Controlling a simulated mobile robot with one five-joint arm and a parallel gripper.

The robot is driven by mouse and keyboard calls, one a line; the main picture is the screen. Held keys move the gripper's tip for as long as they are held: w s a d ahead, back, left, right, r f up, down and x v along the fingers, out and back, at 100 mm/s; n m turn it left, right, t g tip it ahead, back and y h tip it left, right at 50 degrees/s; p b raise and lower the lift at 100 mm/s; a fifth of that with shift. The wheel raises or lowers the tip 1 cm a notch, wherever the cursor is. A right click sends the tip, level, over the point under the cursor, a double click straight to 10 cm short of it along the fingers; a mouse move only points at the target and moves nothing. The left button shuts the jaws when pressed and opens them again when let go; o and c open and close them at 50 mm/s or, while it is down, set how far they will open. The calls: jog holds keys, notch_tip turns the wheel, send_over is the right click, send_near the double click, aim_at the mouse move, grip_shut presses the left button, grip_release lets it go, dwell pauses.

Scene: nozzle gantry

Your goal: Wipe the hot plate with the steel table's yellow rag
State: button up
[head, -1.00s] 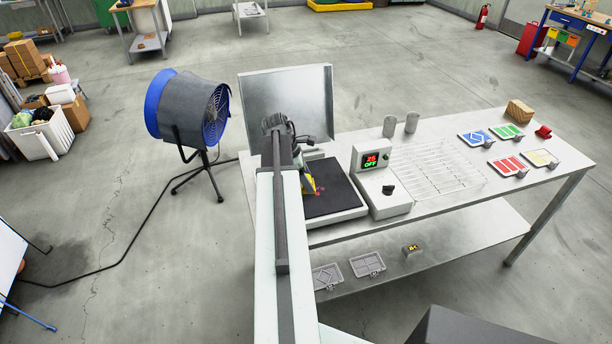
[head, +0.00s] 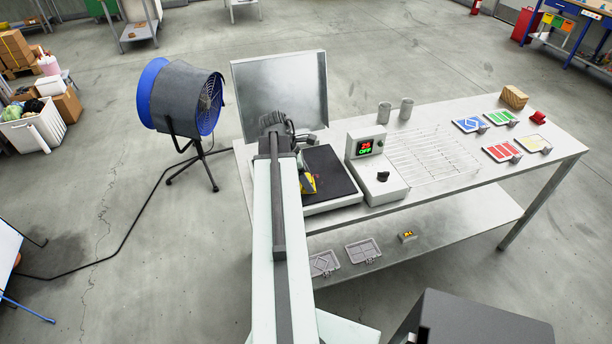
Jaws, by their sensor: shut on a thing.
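The hot plate (head: 333,179) has a dark square top and lies on the steel table (head: 440,190), left of a control box (head: 378,178) whose display reads 25 and OFF. The yellow rag (head: 308,185) shows as a small patch at the left part of the plate's top. My gripper (head: 303,170) is over that left part, shut on the rag. My arm hides the gripper's near side and the plate's left edge. I cannot tell how firmly the rag touches the plate.
An upright metal sheet (head: 280,95) stands behind the plate. Two metal cups (head: 384,112), a wire rack (head: 432,155) and several coloured cards (head: 502,151) are to the right. A blue fan (head: 185,100) stands left of the table. Grey trays (head: 363,251) lie on the lower shelf.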

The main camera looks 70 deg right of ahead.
jog(key=shift+w+a+f, duration=0.1)
jog(key=shift+w+a, duration=0.45)
jog(key=shift+w+d, duration=0.85)
jog(key=shift+d, duration=0.2)
jog(key=shift+w+d, duration=0.85)
jog(key=shift+d, duration=0.25)
jog(key=shift+w+d, duration=0.85)
jog(key=shift+d, duration=0.2)
jog(key=shift+r, duration=0.2)
notch_tip(320, 180, up, 6)
jog(key=p, duration=0.6)
notch_tip(320, 180, up, 3)
jog(key=p, duration=0.3)
